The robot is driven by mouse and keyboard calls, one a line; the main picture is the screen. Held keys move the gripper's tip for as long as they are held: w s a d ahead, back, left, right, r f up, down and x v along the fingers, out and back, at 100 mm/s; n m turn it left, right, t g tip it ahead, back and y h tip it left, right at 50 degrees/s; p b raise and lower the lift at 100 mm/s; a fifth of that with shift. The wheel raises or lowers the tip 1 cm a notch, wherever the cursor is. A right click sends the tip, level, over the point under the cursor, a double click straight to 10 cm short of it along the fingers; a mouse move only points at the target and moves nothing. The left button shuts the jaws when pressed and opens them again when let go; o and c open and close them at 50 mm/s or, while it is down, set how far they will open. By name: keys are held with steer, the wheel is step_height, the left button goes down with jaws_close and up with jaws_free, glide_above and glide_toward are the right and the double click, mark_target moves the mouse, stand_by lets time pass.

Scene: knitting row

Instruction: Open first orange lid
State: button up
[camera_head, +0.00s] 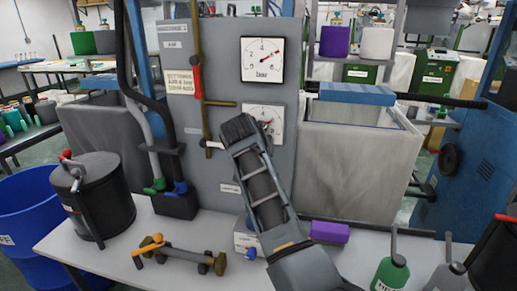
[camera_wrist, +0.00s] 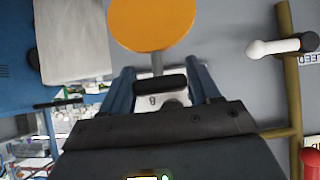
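An orange round lid (camera_wrist: 152,22) shows at the top of the wrist view, on a short grey stem. A black bar (camera_wrist: 159,83) crosses the foot of the stem. My gripper (camera_wrist: 160,75) has two blue fingers standing apart on either side of the stem and bar; whether they touch the bar cannot be told. In the camera_head view my gripper (camera_head: 240,128) is raised in front of the grey panel, beside the lower gauge (camera_head: 271,115). The round lid is hidden there, apparently behind my arm.
A brown pipe with a white handle (camera_head: 211,144) and a red handle (camera_head: 197,82) runs left of my gripper. An upper gauge (camera_head: 263,61) is above. The table (camera_head: 108,269) below holds a black pot (camera_head: 92,195), an orange-handled valve (camera_head: 150,244), a purple block (camera_head: 330,232) and bottles.

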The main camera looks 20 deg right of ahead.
steer(key=shift+o, duration=1.4)
steer(key=shift+r, duration=0.15)
steer(key=v, duration=0.7)
steer(key=shift+s+a+b, duration=0.2)
steer(key=shift+s+b, duration=0.05)
steer(key=shift+b, duration=0.2)
steer(key=shift+r, duration=0.15)
